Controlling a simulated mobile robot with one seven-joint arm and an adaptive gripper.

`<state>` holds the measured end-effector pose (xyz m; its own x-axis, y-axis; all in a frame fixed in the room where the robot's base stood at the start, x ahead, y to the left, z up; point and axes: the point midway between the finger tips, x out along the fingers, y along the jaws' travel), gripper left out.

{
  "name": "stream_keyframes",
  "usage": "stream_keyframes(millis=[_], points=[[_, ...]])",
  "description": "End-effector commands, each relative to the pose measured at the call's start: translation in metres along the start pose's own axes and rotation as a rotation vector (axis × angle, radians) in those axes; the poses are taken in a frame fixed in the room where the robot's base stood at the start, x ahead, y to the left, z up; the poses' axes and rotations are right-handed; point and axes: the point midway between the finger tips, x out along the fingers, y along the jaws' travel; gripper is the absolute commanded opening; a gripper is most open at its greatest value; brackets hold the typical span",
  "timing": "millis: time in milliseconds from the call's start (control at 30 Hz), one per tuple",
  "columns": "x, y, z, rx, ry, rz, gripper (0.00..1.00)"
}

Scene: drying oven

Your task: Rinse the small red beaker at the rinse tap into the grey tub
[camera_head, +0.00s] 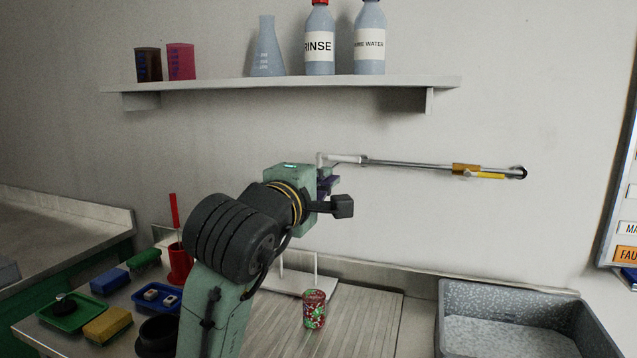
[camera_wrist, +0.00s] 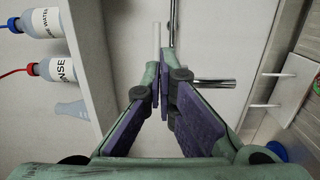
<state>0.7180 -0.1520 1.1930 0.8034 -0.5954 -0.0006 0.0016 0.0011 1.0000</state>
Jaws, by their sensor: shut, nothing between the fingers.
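A small red beaker (camera_head: 314,310) with pale and green patches stands upright on the ribbed board of the bench. The grey tub (camera_head: 520,330) is at the right, apart from the beaker. The rinse tap (camera_head: 410,163) is a thin metal pipe along the wall with a pale spout end and a yellow lever at its right. My gripper (camera_head: 328,186) is raised just below the pale spout end, well above the beaker. In the wrist view, my gripper (camera_wrist: 165,93) has its fingers closed together with nothing between them, and the pale spout (camera_wrist: 157,40) lies just beyond the tips.
A wall shelf (camera_head: 290,85) holds a brown beaker, a pink beaker (camera_head: 181,62), a flask and two labelled bottles. A white stand (camera_head: 300,283) is behind the red beaker. Trays, sponges and a red holder (camera_head: 180,263) crowd the left. The board right of the beaker is clear.

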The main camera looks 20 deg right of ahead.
Motion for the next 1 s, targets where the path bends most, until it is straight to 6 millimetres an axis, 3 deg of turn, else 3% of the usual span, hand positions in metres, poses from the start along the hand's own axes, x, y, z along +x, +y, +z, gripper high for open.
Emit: stream_keyframes(millis=[200,400,600,1000], points=[[0.049,0.0,0.0,0.001,0.001,-0.002,0.0],[0.081,0.0,-0.001,0.002,0.002,-0.001,0.0],[0.095,0.0,0.0,0.002,0.001,0.0,0.0],[0.098,0.001,0.001,0.001,-0.001,0.001,0.0]])
